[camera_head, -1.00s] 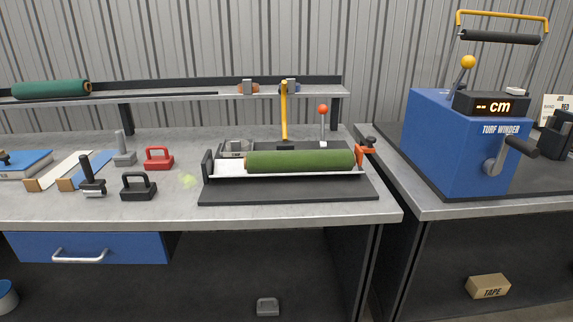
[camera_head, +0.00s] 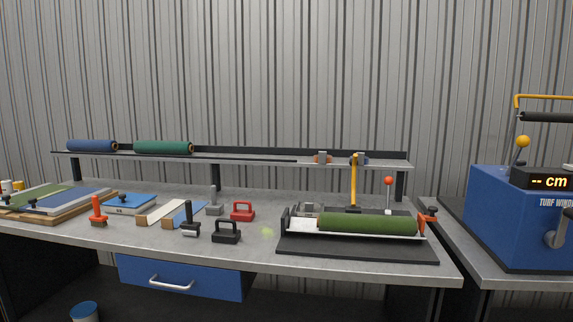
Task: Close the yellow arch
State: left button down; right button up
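A yellow arch (camera_head: 545,98) stands raised above the blue turf winder (camera_head: 505,222) at the right edge of the head view. A black roller (camera_head: 548,117) hangs under its top bar. The right part of the arch and winder is cut off by the picture edge. A green turf roll (camera_head: 367,224) lies in a white tray on a black base (camera_head: 345,248) on the bench. A yellow upright bar (camera_head: 353,182) stands behind the roll, seen nearly edge-on. Neither of my grippers is in view.
The grey bench (camera_head: 245,258) also holds a red handled block (camera_head: 242,211), a black handled block (camera_head: 226,232) and boards at left. A shelf (camera_head: 240,158) behind carries a blue roll (camera_head: 91,146) and a green roll (camera_head: 163,148). A gap separates the bench from the winder's table.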

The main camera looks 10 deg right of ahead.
aim_at(353, 162)
jog(key=u, duration=0.8)
jog(key=i, duration=0.85)
jog(key=z, duration=1.95)
